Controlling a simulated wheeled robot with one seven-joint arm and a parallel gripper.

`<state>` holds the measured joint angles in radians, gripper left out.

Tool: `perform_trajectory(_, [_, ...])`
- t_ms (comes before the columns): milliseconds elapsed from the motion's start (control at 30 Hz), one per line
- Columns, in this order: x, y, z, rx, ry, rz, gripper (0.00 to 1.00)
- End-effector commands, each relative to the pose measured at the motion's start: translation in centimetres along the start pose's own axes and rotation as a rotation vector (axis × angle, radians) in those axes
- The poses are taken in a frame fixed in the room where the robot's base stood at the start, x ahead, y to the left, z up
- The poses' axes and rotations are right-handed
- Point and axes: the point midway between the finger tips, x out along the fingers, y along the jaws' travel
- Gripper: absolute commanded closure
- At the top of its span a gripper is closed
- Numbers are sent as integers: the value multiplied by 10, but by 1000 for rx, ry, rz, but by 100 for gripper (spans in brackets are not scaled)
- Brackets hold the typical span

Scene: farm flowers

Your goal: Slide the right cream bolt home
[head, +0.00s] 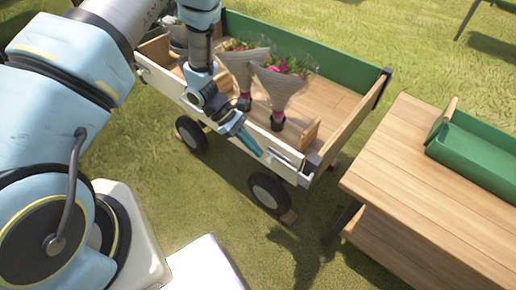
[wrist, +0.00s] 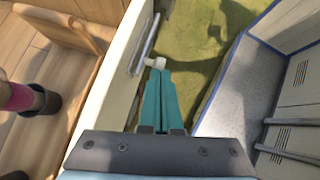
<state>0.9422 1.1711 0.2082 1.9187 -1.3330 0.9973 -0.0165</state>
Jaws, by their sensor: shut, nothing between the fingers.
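The right cream bolt shows in the wrist view as a cream knob (wrist: 155,62) with a grey metal rod (wrist: 145,42) along the outer face of the cart's cream side panel (wrist: 112,85). My gripper (wrist: 158,73) has its teal fingers together, with the tips at the knob, touching or nearly so. Nothing is between them. In the head view my gripper (head: 259,153) points down and right along the outside of the cream panel, near its right end. The bolt is small there, and how far its rod reaches into the corner catch is unclear.
The cart (head: 345,135) has a wooden bed, a green back panel (head: 300,45) and black wheels. Two wrapped bouquets (head: 285,85) stand in it, close behind my arm. A wooden table (head: 430,170) with a green tray (head: 480,150) stands right. Grass lies open in front.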

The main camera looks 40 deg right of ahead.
Motion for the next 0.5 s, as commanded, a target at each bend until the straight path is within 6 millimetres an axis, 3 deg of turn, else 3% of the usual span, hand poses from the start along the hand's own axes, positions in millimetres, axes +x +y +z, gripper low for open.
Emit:
perform_trajectory(200, [13, 0, 0, 0, 0, 0, 100])
perform_trajectory(500, [14, 0, 0, 0, 0, 1, 100])
